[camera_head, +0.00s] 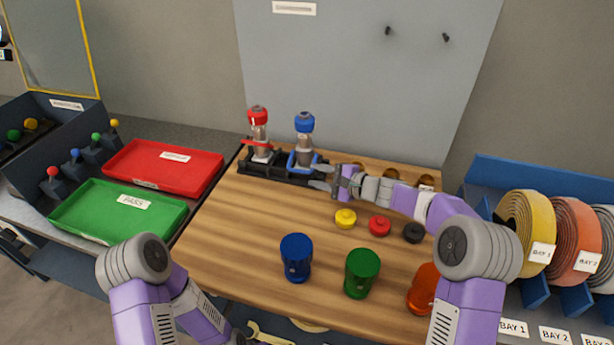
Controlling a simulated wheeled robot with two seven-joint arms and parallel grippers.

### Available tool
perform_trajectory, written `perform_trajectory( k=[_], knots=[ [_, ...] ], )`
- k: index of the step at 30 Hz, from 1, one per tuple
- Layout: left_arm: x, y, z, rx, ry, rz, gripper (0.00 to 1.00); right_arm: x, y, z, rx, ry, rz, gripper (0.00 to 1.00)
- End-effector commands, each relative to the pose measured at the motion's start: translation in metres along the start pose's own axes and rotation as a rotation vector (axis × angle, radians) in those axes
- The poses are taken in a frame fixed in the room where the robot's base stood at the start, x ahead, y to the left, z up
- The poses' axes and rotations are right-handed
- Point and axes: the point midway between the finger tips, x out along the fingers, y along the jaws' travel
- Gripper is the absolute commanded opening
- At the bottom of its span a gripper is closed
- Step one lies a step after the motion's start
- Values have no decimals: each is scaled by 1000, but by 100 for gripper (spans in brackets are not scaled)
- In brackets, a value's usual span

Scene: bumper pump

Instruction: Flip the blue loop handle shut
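The blue loop handle (293,164) is on the blue-topped pump (304,142), low around its metal body. The pump stands in a black rack (262,171) at the back left of the wooden table. My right gripper (322,177) reaches in from the right, just right of the blue handle. Its two fingers are apart with nothing seen between them. I cannot tell whether a fingertip touches the handle.
A red-topped pump (259,134) stands left of the blue one in the rack. Yellow, red and black knobs and blue (296,258), green (362,273) and orange cups are on the table (235,235). Red (205,150) and green (165,215) trays lie left.

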Motion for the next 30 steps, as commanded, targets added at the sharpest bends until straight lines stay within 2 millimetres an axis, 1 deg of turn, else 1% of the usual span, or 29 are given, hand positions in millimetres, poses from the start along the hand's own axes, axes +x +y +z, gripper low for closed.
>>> perform_trajectory(
  k=[1,3,7,11,18,19,20,21,26,27,30],
  knots=[
    [2,-1,0,0,0,0,38,10,2,0,-1,-2,2,38],
    [3,-1,0,0,0,0,38,21,2,0,-2,-2,2,38],
    [5,-2,0,0,0,0,38,35,1,-1,-2,1,1,38],
    [5,-2,0,0,0,0,38,42,1,-1,-1,1,1,38],
    [5,-2,0,0,0,0,38,43,0,0,-1,1,0,38],
    [5,-2,0,0,0,0,38,43,0,0,-1,1,0,37],
    [5,-2,0,0,0,0,38,43,0,-1,-1,1,0,32],
    [5,-2,0,0,0,0,38,43,0,-1,-1,1,0,26],
    [5,-2,0,0,0,0,38,43,1,-1,-1,2,1,2],
    [5,-2,0,0,0,0,38,43,1,-1,0,2,1,0],
    [5,-2,0,0,0,0,38,43,1,-1,0,2,2,0]
  ],
)
